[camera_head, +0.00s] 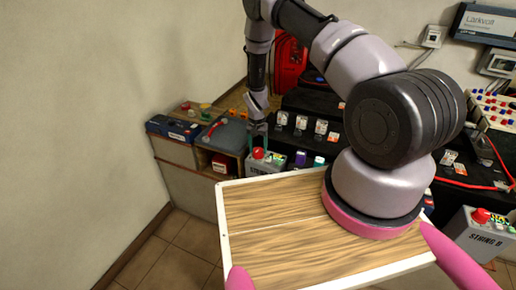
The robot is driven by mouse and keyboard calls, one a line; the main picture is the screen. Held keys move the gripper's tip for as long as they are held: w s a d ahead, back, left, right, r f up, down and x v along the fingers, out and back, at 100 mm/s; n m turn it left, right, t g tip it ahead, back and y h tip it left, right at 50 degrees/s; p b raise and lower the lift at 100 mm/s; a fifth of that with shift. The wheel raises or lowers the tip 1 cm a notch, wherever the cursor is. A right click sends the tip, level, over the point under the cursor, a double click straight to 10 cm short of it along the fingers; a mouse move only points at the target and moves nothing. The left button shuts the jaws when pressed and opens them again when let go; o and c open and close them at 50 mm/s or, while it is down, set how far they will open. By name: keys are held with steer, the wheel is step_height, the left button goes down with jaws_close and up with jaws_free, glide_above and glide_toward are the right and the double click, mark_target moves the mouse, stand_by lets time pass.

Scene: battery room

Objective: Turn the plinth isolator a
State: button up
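A grey box with a red knob (258,153) on top stands at the front edge of the dark bench, left of centre; I take it as plinth isolator a, though its lettering is partly hidden by my wooden deck. My gripper (259,148) points down over it. Its two thin greenish fingers look apart, one on each side of the red knob. Whether they touch the knob is too small to tell. A similar grey box marked STRING B (472,236), with its own red knob (481,215), stands at the right edge.
A wooden cabinet (186,156) with a blue box (184,131) and a grey case (229,136) stands left of the bench. Several small labelled items and a purple object (300,159) sit close right of the gripper. Tiled floor (170,245) is clear at lower left.

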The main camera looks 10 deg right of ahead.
steer(key=shift+o, duration=0.8)
step_height(320, 180, up, 11)
steer(key=shift+a, duration=0.15)
steer(key=shift+w, duration=0.1)
step_height(320, 180, up, 16)
steer(key=t+y, duration=0.1)
glide_above(257, 149)
steer(key=s+d+r+t, duration=0.1)
steer(key=s+r, duration=0.2)
steer(key=r, duration=0.5)
steer(key=s+d+r+t, duration=0.1)
steer(key=s+d+r, duration=0.1)
steer(key=r, duration=0.6)
steer(key=s+d+r+t+y, duration=0.1)
steer(key=s+d+r+t, duration=0.1)
steer(key=s+r, duration=0.9)
steer(key=s+r+t, duration=0.1)
steer(key=s+r, duration=0.2)
steer(key=s, duration=0.4)
steer(key=s+d+r+n+t, duration=0.1)
steer(key=s+r, duration=0.2)
steer(key=s, duration=0.4)
steer(key=shift+s+d+r, duration=0.2)
steer(key=shift+d+r, duration=0.05)
steer(key=shift+r, duration=0.15)
